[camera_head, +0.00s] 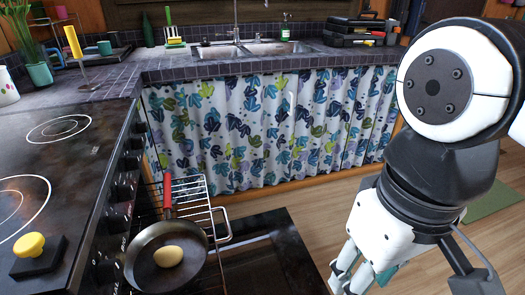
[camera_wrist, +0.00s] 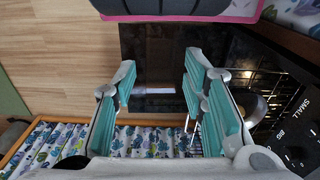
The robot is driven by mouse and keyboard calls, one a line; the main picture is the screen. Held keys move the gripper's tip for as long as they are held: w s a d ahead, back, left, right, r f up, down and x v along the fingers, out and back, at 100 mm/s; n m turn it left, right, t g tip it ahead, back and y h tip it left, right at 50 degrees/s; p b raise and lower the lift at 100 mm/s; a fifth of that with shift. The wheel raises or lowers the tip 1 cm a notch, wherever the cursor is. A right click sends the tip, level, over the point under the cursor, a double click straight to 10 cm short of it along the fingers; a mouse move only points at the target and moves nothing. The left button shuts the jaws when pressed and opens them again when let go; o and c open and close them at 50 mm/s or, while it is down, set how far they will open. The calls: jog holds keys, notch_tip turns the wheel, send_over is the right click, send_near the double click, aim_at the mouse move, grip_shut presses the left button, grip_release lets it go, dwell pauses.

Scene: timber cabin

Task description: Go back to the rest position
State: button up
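My gripper (camera_wrist: 158,82) is open, with nothing between its teal pads in the wrist view. In the head view my gripper (camera_head: 358,275) hangs low at the right, partly cut off by the bottom edge, to the right of the open oven door (camera_head: 270,245). The dark oven door (camera_wrist: 155,60) lies beyond the fingers in the wrist view. My arm fills the right side of the head view.
A red-handled pan (camera_head: 140,262) holding a yellowish round food (camera_head: 168,256) rests on a pulled-out oven rack (camera_head: 225,232). The stove (camera_head: 70,165) stands left. A patterned curtain (camera_head: 265,130) hangs below the sink (camera_head: 255,48). Wooden floor (camera_head: 300,212) is clear beside the oven door.

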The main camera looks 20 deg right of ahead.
dwell(0.4)
notch_tip(320, 180, up, 26)
jog(key=t+p, duration=0.3)
jog(key=p, duration=2.1)
jog(key=shift+d+t, duration=0.15)
jog(key=shift+t, duration=0.25)
